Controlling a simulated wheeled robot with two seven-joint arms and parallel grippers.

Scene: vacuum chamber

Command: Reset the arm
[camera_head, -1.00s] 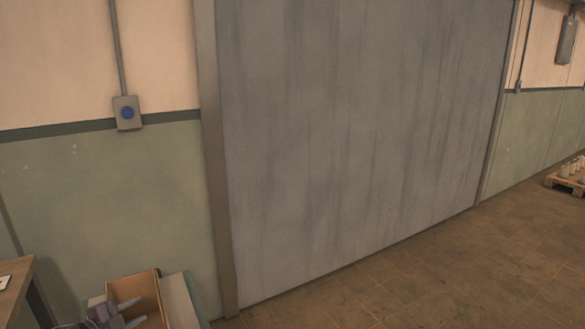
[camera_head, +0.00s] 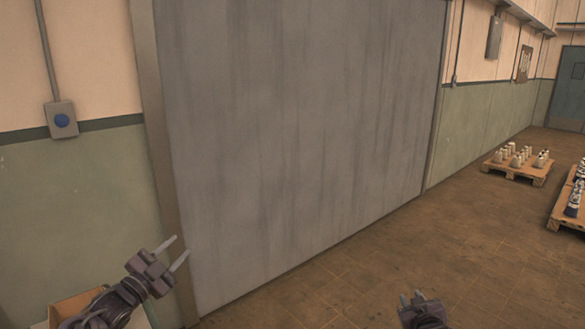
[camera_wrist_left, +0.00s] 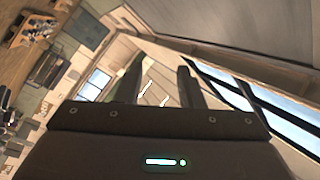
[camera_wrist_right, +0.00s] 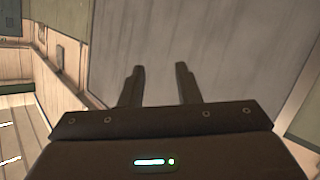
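My left gripper (camera_head: 175,254) is at the lower left of the head view, in front of the door frame's foot. Its two fingers are apart and empty; they also show apart in the left wrist view (camera_wrist_left: 158,85). My right gripper (camera_head: 411,298) is at the bottom of the head view, over the brown floor. In the right wrist view its fingers (camera_wrist_right: 159,85) are apart with nothing between them, and the grey door lies beyond.
A large grey door (camera_head: 300,130) fills the middle. A box with a blue button (camera_head: 62,121) is on the left wall. A cardboard box (camera_head: 75,305) is partly behind my left arm. Pallets with small containers (camera_head: 515,168) stand at right. The floor (camera_head: 430,225) between is clear.

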